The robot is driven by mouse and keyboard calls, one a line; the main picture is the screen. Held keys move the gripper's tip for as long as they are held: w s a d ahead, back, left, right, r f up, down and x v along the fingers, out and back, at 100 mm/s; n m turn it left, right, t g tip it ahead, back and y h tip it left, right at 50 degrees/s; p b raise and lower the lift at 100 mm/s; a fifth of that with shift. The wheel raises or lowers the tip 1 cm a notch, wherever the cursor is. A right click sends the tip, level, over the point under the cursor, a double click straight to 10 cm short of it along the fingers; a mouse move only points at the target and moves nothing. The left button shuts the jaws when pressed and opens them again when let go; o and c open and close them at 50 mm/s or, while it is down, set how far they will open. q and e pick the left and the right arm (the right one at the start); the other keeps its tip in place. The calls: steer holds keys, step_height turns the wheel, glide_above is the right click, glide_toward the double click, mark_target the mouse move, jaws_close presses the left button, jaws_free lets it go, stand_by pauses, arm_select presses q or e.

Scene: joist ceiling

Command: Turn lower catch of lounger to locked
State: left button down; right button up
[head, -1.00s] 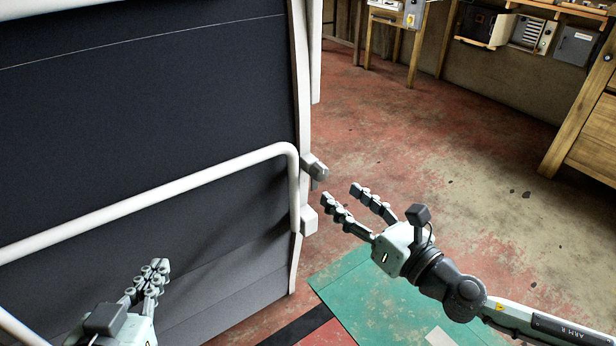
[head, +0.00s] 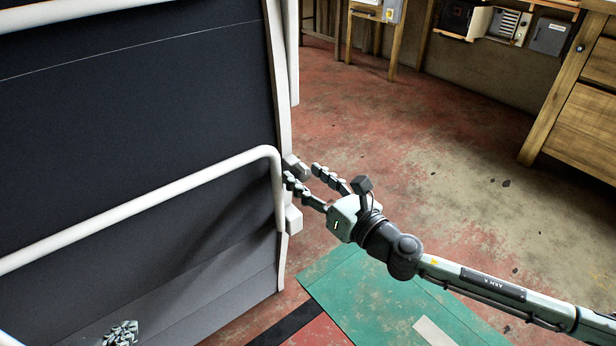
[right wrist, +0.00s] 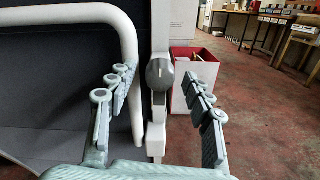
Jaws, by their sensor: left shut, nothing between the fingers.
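The lounger (head: 130,110) fills the left of the head view, with dark fabric and a white tube frame. A grey catch (head: 293,163) sits on its right edge, partly hidden by my right fingers. In the right wrist view the catch (right wrist: 160,72) is a rounded grey knob on a white upright. My right gripper (head: 304,175) is open beside the catch. In the right wrist view its fingers (right wrist: 158,76) stand on either side of the catch, with no contact visible. My left gripper (head: 122,332) is shut and empty at the bottom left, mostly cut off.
A white block (head: 293,219) is on the frame below the catch. A bent white tube (head: 150,203) crosses the lounger. A green mat (head: 370,300) lies on the red floor. A wooden cabinet (head: 580,120) stands at right. A white and red box (right wrist: 190,65) stands behind the catch.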

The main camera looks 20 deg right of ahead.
steer(key=c, duration=1.1)
